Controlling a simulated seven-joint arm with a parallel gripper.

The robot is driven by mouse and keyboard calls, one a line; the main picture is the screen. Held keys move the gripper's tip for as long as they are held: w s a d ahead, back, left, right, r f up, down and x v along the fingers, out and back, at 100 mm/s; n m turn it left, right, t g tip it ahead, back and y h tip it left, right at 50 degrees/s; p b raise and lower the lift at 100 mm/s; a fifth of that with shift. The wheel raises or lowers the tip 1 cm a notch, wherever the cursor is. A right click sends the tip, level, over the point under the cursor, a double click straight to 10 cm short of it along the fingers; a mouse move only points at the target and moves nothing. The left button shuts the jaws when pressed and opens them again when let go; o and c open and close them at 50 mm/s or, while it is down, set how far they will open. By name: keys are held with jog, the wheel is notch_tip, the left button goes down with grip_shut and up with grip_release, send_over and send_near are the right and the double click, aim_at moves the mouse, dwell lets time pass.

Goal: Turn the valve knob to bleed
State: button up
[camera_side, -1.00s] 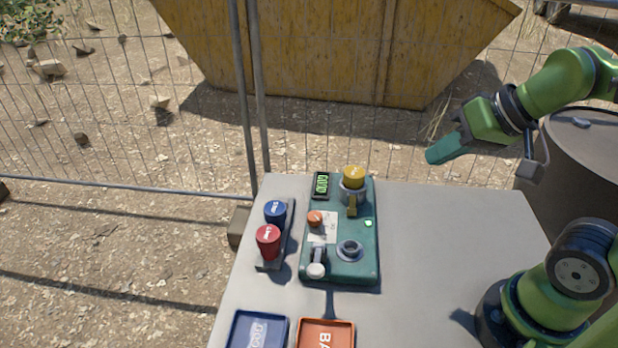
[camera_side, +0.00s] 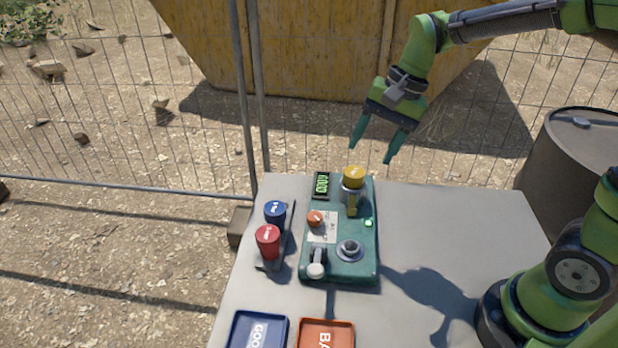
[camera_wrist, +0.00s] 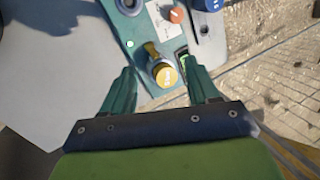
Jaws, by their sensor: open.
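A green test panel (camera_side: 342,272) lies on the grey table. A small orange knob (camera_side: 315,218) sits on a white label plate on its left half; it also shows near the top of the wrist view (camera_wrist: 177,15). I cannot read the plate's marks. A yellow-capped part (camera_side: 353,178) stands at the panel's far end, with a brass-coloured lever (camera_side: 351,204) below it. My gripper (camera_side: 373,153) is open and empty, above and beyond the panel's far end. In the wrist view the yellow cap (camera_wrist: 165,75) appears between the fingers, apart from them.
Blue (camera_side: 275,212) and red (camera_side: 268,241) capped parts stand in a rack (camera_side: 288,233) left of the panel. A pale-tipped lever (camera_side: 316,270) and an empty-looking round socket (camera_side: 349,251) are nearby. Blue (camera_side: 258,342) and orange (camera_side: 326,345) trays lie in front.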

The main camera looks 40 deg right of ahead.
jog(key=w+a+f+m+g, duration=0.1)
jog(key=w+f+m, duration=0.1)
jog(key=w+m, duration=0.2)
jog(key=m+y, duration=0.1)
jog(key=m, duration=0.3)
send_near(315, 215)
jog(key=shift+g, duration=0.3)
jog(key=x, duration=0.8)
jog(key=shift+w+f, duration=0.1)
jog(key=shift+w, duration=0.15)
jog(key=c, duration=1)
